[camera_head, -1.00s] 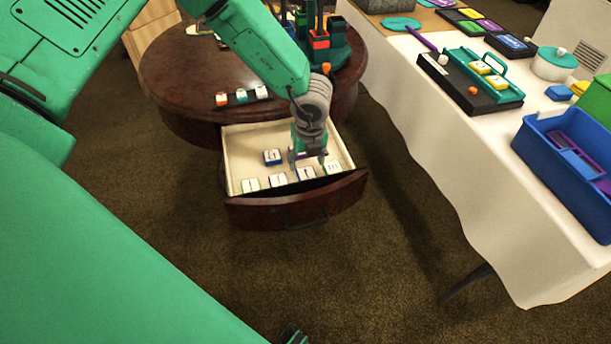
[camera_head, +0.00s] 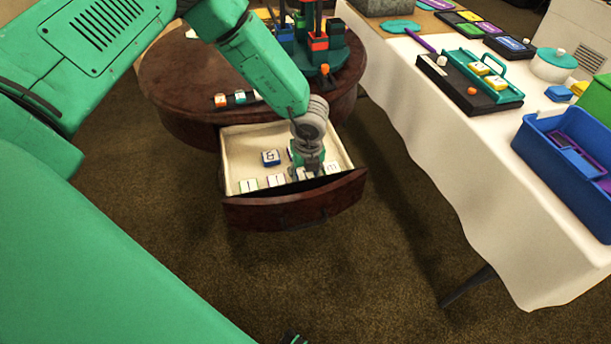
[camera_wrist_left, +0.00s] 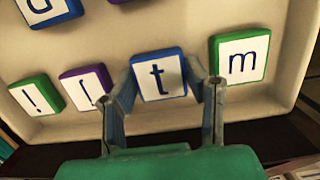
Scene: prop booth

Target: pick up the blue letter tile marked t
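The blue tile marked t (camera_wrist_left: 158,77) lies in the open drawer, letter side toward the left wrist camera. In the head view it is mostly hidden by my left gripper (camera_head: 307,177). My left gripper (camera_wrist_left: 160,80) is low in the drawer, its two fingers open on either side of the tile, very close to its edges. Whether they touch it is hard to tell. A green tile marked m (camera_wrist_left: 240,56) lies just right of the right finger. A purple tile (camera_wrist_left: 87,88) lies just left of the left finger.
The drawer (camera_head: 240,140) has a raised dark front (camera_head: 290,208) close to the gripper. A green tile with an exclamation mark (camera_wrist_left: 38,95) and another blue tile (camera_head: 270,157) lie inside. The round table (camera_head: 185,85) stands behind; a white-covered table (camera_head: 440,130) is at right.

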